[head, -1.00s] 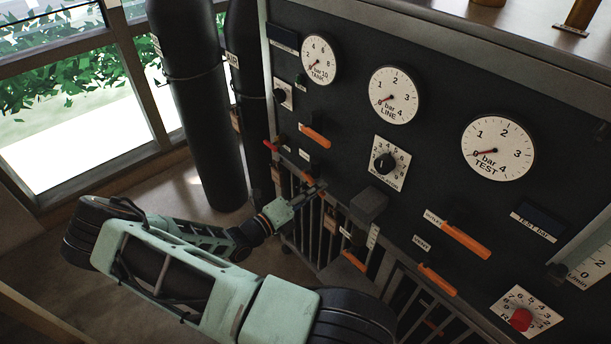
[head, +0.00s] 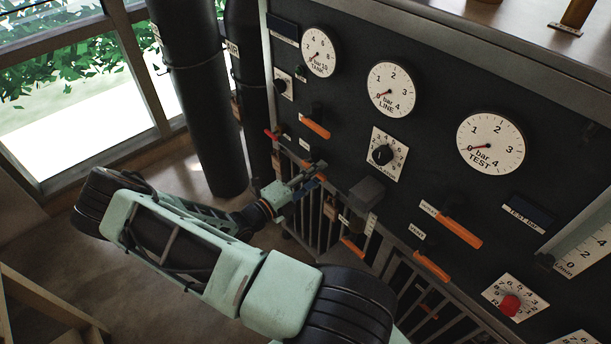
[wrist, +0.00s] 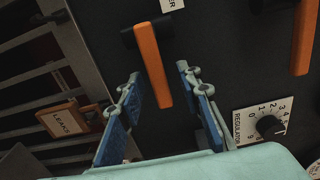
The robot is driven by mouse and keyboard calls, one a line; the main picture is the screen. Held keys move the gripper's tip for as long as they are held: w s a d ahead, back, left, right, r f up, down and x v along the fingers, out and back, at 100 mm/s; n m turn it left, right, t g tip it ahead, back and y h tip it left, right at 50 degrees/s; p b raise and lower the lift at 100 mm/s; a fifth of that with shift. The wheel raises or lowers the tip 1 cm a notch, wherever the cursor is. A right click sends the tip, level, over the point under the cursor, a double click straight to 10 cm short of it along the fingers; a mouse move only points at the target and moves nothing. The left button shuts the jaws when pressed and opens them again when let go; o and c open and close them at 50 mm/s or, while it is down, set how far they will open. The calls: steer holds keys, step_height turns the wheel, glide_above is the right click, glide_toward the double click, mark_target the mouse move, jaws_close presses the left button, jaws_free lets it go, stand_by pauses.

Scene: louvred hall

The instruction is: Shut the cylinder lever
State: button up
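An orange lever (wrist: 154,65) on a black pivot shows in the wrist view, below a label (wrist: 172,4) of which only "ER" is readable. Its handle points from the pivot down the picture, toward my palm. My gripper (wrist: 157,95) is open, with a blue-padded finger on each side of the handle. Gaps show on both sides, so neither finger appears to touch it. How deep the handle sits between the fingers I cannot tell. In the head view my gripper (head: 316,173) is at the panel's lower left edge and mostly hides this lever.
Another orange lever (head: 315,128) and the regulator knob (head: 382,154) are close above and right of my gripper in the head view. A red handle (head: 271,134) is left. A grey box (head: 367,193) juts out right of the gripper. Railings (head: 312,215) run below.

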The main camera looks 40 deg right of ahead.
steer(key=a, duration=0.7)
steer(key=shift+s, duration=0.3)
